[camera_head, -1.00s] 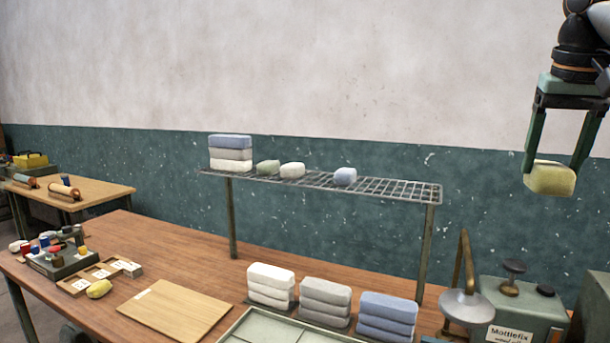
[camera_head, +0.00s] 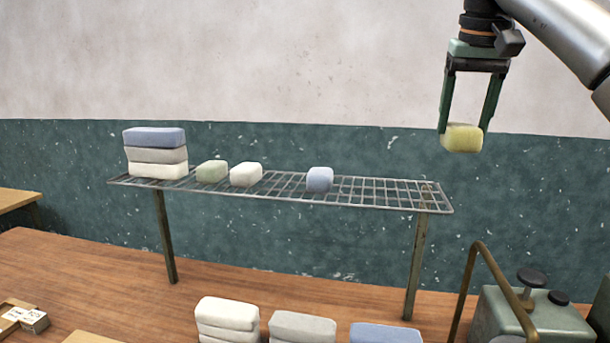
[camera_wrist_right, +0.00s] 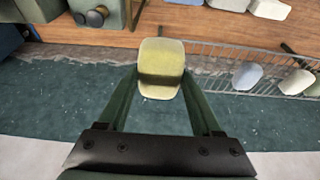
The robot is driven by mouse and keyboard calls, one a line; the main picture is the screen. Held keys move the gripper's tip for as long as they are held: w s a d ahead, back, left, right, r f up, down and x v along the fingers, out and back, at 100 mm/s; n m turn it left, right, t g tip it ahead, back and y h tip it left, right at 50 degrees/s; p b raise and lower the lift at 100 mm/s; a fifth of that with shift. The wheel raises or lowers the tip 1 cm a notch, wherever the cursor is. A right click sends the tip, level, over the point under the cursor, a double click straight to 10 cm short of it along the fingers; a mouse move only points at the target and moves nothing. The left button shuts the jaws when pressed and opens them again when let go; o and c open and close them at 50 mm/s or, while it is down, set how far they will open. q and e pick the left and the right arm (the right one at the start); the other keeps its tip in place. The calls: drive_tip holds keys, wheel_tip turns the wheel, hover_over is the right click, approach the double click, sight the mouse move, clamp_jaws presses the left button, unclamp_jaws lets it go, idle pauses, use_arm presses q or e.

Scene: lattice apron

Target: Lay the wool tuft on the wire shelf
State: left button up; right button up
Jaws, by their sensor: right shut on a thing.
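The wool tuft is a pale yellow rounded block (camera_head: 462,138). My right gripper (camera_head: 464,128) is shut on it and holds it in the air, above and just right of the shelf's right end. In the right wrist view the tuft (camera_wrist_right: 161,60) sits between the two fingers. The wire shelf (camera_head: 390,193) is a metal grid on legs over the wooden table. A blue tuft (camera_head: 319,179), a cream tuft (camera_head: 246,174) and a green tuft (camera_head: 212,171) lie on it. Its right part is bare. My left gripper is not in view.
Folded blue, grey and white stacks (camera_head: 156,154) fill the shelf's left end. More folded stacks (camera_head: 302,326) stand on the table (camera_head: 110,270) in front. A green machine (camera_head: 535,315) and a bent metal rod (camera_head: 470,270) stand at the lower right.

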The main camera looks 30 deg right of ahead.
drive_tip(key=w+a+f, duration=0.1)
drive_tip(key=w+f, duration=0.1)
drive_tip(key=w, duration=0.2)
drive_tip(key=w+a+f, duration=0.1)
drive_tip(key=w+f, duration=0.2)
drive_tip(key=w, duration=0.1)
drive_tip(key=w+a+f, duration=0.1)
drive_tip(key=w+f, duration=0.2)
drive_tip(key=w, duration=0.1)
drive_tip(key=shift+w+f, duration=0.1)
drive_tip(key=shift+f, duration=0.15)
drive_tip(key=shift+w+a+f, duration=0.1)
drive_tip(key=shift+w+f, duration=0.3)
drive_tip(key=shift+f, duration=0.1)
drive_tip(key=shift+a+x, duration=0.15)
drive_tip(key=shift+x, duration=0.7)
drive_tip(key=shift+a+x, duration=0.15)
drive_tip(key=shift+x, duration=0.7)
drive_tip(key=shift+s+f, duration=0.1)
drive_tip(key=shift+s, duration=0.1)
drive_tip(key=o, duration=1.5)
drive_tip(key=shift+c, duration=0.2)
